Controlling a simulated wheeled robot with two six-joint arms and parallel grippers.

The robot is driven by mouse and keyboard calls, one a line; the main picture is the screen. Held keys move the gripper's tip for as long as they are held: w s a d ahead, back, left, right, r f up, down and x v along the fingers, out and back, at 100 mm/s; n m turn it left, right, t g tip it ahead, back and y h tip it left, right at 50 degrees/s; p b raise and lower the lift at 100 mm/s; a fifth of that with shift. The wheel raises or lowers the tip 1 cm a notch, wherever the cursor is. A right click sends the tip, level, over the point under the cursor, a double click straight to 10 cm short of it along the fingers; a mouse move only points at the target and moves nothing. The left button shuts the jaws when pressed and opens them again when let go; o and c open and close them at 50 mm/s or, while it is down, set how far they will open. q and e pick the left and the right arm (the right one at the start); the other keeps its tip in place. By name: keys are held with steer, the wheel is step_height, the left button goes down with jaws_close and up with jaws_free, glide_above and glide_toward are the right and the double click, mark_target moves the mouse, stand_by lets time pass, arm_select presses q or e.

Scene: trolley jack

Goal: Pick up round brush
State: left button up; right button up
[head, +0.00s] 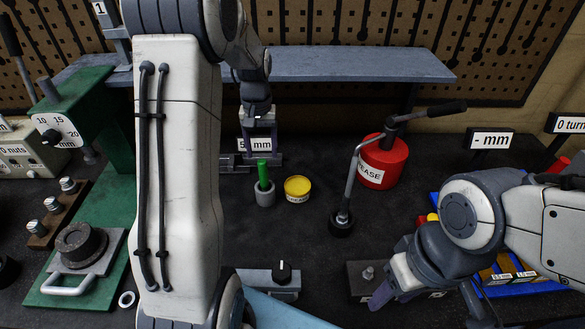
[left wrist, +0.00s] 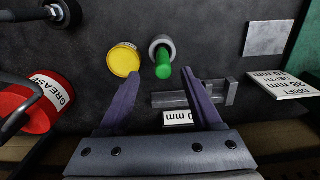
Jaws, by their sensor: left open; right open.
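The round brush shows as an upright green handle (head: 263,174) standing in a small grey cup (head: 264,195); its bristle end is hidden. In the left wrist view the green handle (left wrist: 164,69) lies just ahead of and between the fingertips, with the cup (left wrist: 162,46) around its far end. My left gripper (head: 262,156) is open and empty, behind the cup in the head view, and nothing shows between its fingers touching the handle. My right gripper (head: 392,295) is open at the lower right, far from the brush and partly hidden by its own arm.
A yellow tin (head: 297,188) stands close to the right of the cup. A red grease can (head: 383,163) and a black-handled lever (head: 350,185) are further right. A small slotted block (left wrist: 197,97) lies near the left fingers. Dark bench in front of the cup is clear.

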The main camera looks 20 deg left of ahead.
mark_target(264, 161)
arm_select(q)
steer(key=f, duration=0.2)
steer(key=w+f+p, duration=0.1)
steer(key=f, duration=0.2)
steer(key=shift+a+f+p, duration=0.2)
steer(key=shift+f+p, duration=0.35)
steer(key=shift+f, duration=0.05)
steer(key=f, duration=0.1)
steer(key=f+p, duration=0.1)
steer(key=f, duration=0.1)
steer(key=shift+a+f+p, duration=0.25)
steer(key=shift+p, duration=0.1)
steer(key=shift+f, duration=0.5)
steer(key=shift+w, duration=0.1)
jaws_close()
